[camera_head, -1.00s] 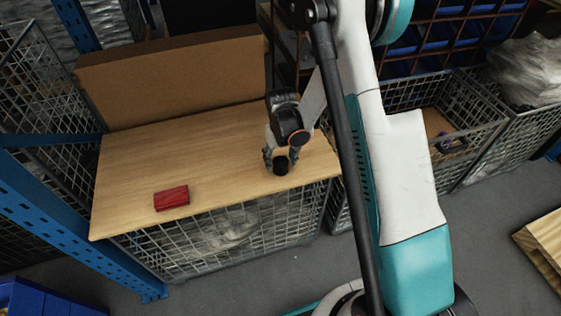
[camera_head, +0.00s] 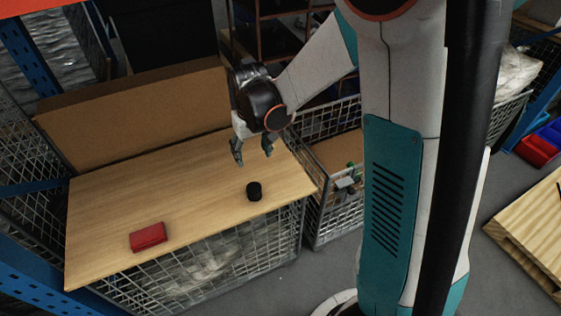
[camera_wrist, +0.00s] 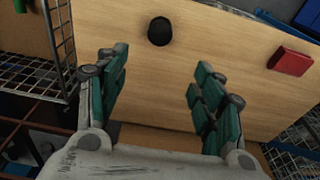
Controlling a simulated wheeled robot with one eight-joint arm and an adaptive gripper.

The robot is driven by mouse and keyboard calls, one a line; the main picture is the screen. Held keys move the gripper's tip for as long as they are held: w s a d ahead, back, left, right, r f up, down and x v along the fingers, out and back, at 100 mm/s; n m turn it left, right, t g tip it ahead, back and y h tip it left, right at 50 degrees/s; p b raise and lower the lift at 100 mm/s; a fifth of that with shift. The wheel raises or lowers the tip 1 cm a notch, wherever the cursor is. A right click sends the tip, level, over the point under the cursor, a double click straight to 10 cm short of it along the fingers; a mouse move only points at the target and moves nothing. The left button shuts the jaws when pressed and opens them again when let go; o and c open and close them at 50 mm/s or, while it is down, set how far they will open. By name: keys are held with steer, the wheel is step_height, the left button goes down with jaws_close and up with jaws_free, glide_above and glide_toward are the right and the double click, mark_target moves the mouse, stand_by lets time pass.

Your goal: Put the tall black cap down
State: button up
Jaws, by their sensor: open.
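The tall black cap (camera_head: 254,191) stands on the wooden table top (camera_head: 190,205), near its right front corner. In the wrist view the cap (camera_wrist: 160,31) sits beyond the fingertips, apart from them. My gripper (camera_head: 253,158) is open and empty. It hangs above the back right part of the table, up and behind the cap in the head view. The teal finger pads (camera_wrist: 157,88) are spread wide in the wrist view. Nothing hides the cap.
A red block (camera_head: 148,237) lies at the table's front left; it also shows in the wrist view (camera_wrist: 290,61). A brown board (camera_head: 140,112) rises along the back edge. Wire mesh bins stand below and right of the table. The middle of the table is clear.

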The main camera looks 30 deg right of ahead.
steer(key=s+r+t, duration=0.3)
steer(key=s+r, duration=0.4)
steer(key=s, duration=0.3)
steer(key=s+r+t, duration=0.2)
steer(key=s+r, duration=0.6)
steer(key=s, duration=0.2)
steer(key=shift+t, duration=0.4)
steer(key=shift+s+f, duration=0.1)
